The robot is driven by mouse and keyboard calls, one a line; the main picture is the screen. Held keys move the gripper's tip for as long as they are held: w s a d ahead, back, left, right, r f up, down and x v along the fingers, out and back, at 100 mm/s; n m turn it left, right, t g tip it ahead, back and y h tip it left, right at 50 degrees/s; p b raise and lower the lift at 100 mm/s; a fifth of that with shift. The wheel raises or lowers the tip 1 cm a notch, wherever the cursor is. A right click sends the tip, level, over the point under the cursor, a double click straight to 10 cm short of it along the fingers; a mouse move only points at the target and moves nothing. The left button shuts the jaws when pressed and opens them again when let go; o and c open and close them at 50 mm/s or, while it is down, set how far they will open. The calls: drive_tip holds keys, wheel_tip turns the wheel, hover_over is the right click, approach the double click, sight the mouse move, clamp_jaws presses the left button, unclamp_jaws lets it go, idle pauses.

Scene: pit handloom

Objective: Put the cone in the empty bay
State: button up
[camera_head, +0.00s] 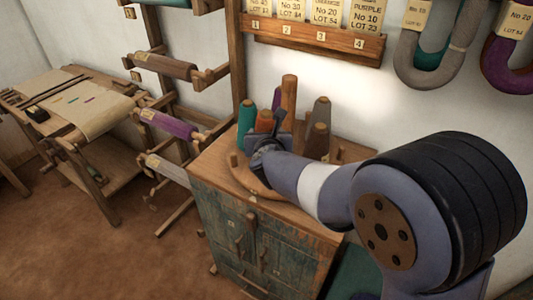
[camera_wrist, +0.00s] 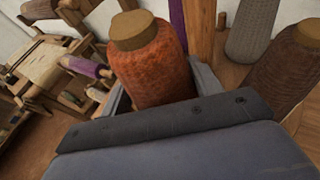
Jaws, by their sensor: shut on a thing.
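An orange cone of yarn with a tan top (camera_wrist: 155,65) stands between the fingers of my gripper (camera_wrist: 163,95) in the wrist view. My gripper is shut on it. In the head view the orange cone (camera_head: 265,121) shows above my gripper (camera_head: 266,142), over the round wooden stand (camera_head: 250,183).
A teal cone (camera_head: 246,114), a grey cone (camera_head: 322,109) and a brown cone (camera_head: 316,142) surround a tall wooden post (camera_head: 288,97). The stand is on a worn green cabinet (camera_head: 280,245). A numbered card rack (camera_head: 315,37) hangs above. A loom (camera_head: 75,100) is at left.

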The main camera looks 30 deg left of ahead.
drive_tip(key=shift+f+b, duration=0.3)
drive_tip(key=shift+f, duration=2.05)
drive_tip(key=shift+f, duration=0.2)
drive_tip(key=o, duration=1.1)
drive_tip(key=shift+r, duration=0.15)
drive_tip(key=shift+r, duration=0.15)
drive_tip(key=b+v, duration=0.1)
drive_tip(key=v, duration=1.1)
